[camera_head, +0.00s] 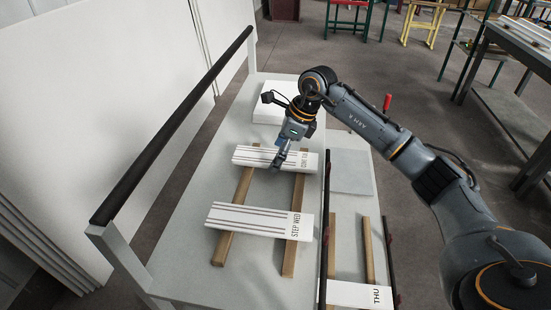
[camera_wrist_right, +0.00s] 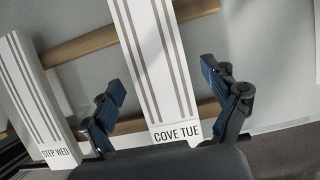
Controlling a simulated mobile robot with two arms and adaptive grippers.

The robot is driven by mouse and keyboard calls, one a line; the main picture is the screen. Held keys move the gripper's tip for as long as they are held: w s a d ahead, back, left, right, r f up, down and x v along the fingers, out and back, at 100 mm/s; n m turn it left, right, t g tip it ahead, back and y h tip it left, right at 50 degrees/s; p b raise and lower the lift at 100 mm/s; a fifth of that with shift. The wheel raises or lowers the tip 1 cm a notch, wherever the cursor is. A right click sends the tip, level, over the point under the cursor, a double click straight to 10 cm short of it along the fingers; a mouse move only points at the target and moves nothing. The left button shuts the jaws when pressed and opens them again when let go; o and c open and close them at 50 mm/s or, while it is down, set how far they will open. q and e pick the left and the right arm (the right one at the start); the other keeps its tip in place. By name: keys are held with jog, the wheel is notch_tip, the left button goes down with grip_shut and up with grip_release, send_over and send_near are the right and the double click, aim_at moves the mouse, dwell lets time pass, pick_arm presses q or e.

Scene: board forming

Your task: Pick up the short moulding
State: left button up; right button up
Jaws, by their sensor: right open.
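Two white grooved moulding boards lie across wooden slats. The farther one, marked COVE TUE (camera_head: 250,156), also shows in the right wrist view (camera_wrist_right: 157,62), between my spread fingers. The nearer one, marked STEP WED (camera_head: 250,219), shows at the left of the wrist view (camera_wrist_right: 38,105). A third white board, marked THU (camera_head: 350,294), is partly cut off at the bottom. No label reads "short". My right gripper (camera_head: 279,163) is open and empty over the labelled end of the COVE TUE board; contact cannot be told. My left gripper is out of view.
The boards' wooden slats (camera_head: 292,255) rest on a grey cart top (camera_head: 180,262) with a black rail (camera_head: 180,115) along its left. A white stack (camera_head: 268,112) stands behind. A dark bar (camera_head: 326,215) runs beside the boards' right ends. A grey sheet (camera_head: 350,172) lies right of it.

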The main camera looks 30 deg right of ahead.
jog(key=shift+c, duration=0.2)
jog(key=shift+r, duration=0.1)
jog(key=c, duration=1.6)
jog(key=shift+w+r+b, duration=0.1)
jog(key=shift+r+b, duration=0.25)
jog(key=shift+r, duration=0.25)
jog(key=s+a+r+b, duration=0.1)
jog(key=s+r, duration=0.3)
jog(key=s+a+r+b, duration=0.1)
jog(key=s+r, duration=0.3)
jog(key=s, duration=0.1)
jog(key=s+a+r+b, duration=0.1)
jog(key=s+a+r, duration=0.1)
jog(key=s+r, duration=0.1)
jog(key=shift+s+r, duration=0.4)
jog(key=shift+s, duration=0.4)
